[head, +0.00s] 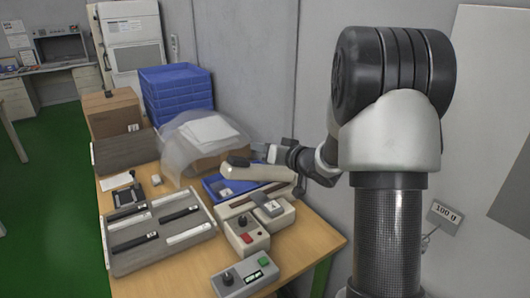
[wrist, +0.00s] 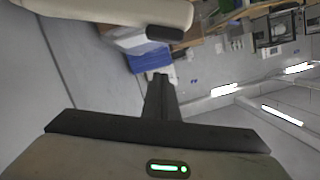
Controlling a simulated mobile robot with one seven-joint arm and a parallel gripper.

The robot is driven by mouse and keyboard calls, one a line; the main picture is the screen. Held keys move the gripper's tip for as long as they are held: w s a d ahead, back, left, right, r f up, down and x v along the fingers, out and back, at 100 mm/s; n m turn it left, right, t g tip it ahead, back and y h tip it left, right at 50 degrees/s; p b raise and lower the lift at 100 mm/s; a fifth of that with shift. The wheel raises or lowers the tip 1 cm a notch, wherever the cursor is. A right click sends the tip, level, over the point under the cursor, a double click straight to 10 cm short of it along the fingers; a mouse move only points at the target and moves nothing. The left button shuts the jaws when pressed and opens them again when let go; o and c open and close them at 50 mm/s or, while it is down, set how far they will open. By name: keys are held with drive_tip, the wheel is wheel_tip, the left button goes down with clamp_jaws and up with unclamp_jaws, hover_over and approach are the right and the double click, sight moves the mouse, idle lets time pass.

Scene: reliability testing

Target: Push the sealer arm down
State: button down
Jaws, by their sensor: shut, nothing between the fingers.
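The sealer arm (head: 262,173) is a beige bar with a dark pad at its left end, raised above the sealer's beige base (head: 238,207) on the table. In the wrist view the sealer arm (wrist: 105,12) crosses the top left, with its dark pad (wrist: 165,33) at its end. My gripper (head: 262,151) is just behind the sealer arm, near its middle. In the wrist view the fingers of my gripper (wrist: 160,78) are together and empty, with a visible gap to the arm. Whether any other part touches it I cannot tell.
A grey tray with strips (head: 165,258) lies left. A clear bag (head: 180,150) and blue crates (head: 176,95) stand behind. The wall is close on the right.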

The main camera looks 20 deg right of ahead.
drive_tip(key=w+a+f, duration=0.3)
drive_tip(key=f, duration=0.1)
drive_tip(key=shift+w+a+f+b, duration=0.25)
drive_tip(key=shift+w+f+b, duration=0.1)
drive_tip(key=shift+w+b, duration=0.1)
